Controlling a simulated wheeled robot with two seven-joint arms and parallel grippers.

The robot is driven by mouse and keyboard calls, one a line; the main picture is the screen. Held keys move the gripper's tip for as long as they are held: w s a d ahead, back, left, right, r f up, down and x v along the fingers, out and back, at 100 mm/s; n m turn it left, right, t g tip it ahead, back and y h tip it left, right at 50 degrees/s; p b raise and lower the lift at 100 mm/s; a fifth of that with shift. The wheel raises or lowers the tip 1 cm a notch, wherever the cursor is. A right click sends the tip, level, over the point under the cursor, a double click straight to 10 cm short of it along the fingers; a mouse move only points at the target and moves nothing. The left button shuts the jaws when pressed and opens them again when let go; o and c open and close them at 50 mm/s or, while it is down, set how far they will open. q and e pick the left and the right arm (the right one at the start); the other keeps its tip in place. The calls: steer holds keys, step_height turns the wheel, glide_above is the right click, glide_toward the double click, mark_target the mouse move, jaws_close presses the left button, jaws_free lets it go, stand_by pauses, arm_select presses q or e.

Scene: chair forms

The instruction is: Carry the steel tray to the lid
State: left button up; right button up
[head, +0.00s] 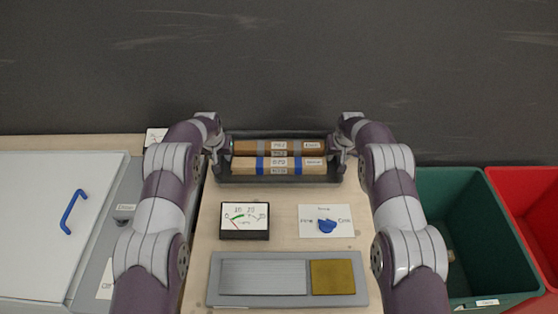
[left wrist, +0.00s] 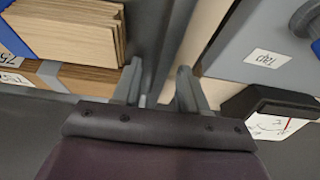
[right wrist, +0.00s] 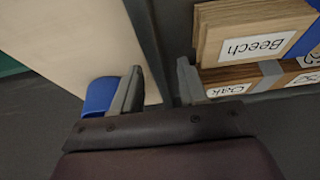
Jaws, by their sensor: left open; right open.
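The dark grey tray (head: 281,179) stands at the back middle of the bench, holding wood stacks (head: 280,163) with blue and grey bands. My left gripper (head: 220,150) is open at the tray's left end; in the left wrist view the tray's wall (left wrist: 152,32) runs between its fingers. My right gripper (head: 341,150) is open at the right end; in the right wrist view the tray's wall (right wrist: 150,38) passes between its fingers. Neither wrist view settles whether the fingers touch the wall. The pale lid (head: 45,215) with a blue handle (head: 71,212) lies at the left, flat and apart from the tray.
A gauge (head: 244,221) and a card with a blue knob (head: 326,227) lie in front of the tray. A grey plate with silver and brass patches (head: 288,300) lies nearest me. Green (head: 500,260) and red (head: 535,190) bins stand at the right. A dark wall rises behind.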

arm_select(q)
steer(key=shift+c, duration=0.3)
arm_select(e)
steer(key=shift+c, duration=0.3)
arm_select(q)
jaws_close()
arm_select(e)
jaws_close()
arm_select(q)
steer(key=shift+r, duration=0.15)
arm_select(e)
steer(key=shift+r, duration=0.15)
